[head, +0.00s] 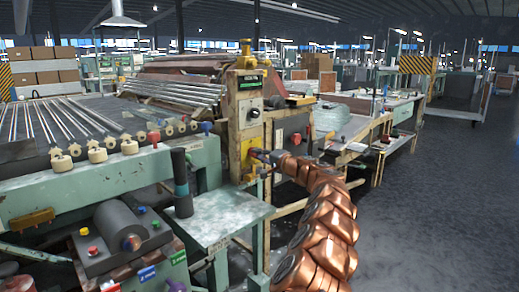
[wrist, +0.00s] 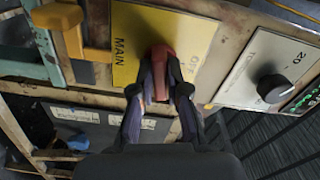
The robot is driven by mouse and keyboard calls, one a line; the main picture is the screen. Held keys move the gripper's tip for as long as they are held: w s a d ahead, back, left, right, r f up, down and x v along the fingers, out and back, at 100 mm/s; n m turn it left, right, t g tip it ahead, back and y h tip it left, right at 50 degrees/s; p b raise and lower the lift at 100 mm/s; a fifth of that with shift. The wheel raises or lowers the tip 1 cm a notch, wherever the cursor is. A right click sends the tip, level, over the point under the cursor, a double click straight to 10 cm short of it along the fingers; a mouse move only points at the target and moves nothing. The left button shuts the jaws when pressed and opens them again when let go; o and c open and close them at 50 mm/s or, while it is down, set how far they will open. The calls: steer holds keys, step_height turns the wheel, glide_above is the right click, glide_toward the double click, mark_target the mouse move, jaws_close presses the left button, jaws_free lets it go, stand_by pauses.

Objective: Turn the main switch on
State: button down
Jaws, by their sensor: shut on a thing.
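The main switch is a red handle (wrist: 162,56) on a yellow plate (wrist: 205,40) marked MAIN, in the wrist view. In the head view the yellow plate (head: 251,146) is on the front of a worn post; the handle is mostly hidden there by my gripper. My gripper (wrist: 163,78) is shut on the red handle, with one dark finger on each side of it. In the head view my gripper (head: 263,156) is at the plate, at the end of my copper arm.
A black knob (wrist: 272,88) on a white dial plate is right of the yellow plate. A yellow bracket (wrist: 60,20) juts out at the left. In the head view a grey-topped stand (head: 222,212) is left of my arm; open floor (head: 430,200) is at right.

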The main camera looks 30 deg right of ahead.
steer(key=shift+d+r+m+p, duration=0.1)
steer(key=shift+m+p, duration=0.8)
steer(key=shift+m, duration=0.4)
steer(key=c, duration=1.2)
jaws_free()
steer(key=shift+o, duration=0.2)
steer(key=shift+s, duration=0.15)
steer(key=v, duration=1.1)
steer(key=shift+s, duration=0.4)
steer(key=shift+d, duration=0.15)
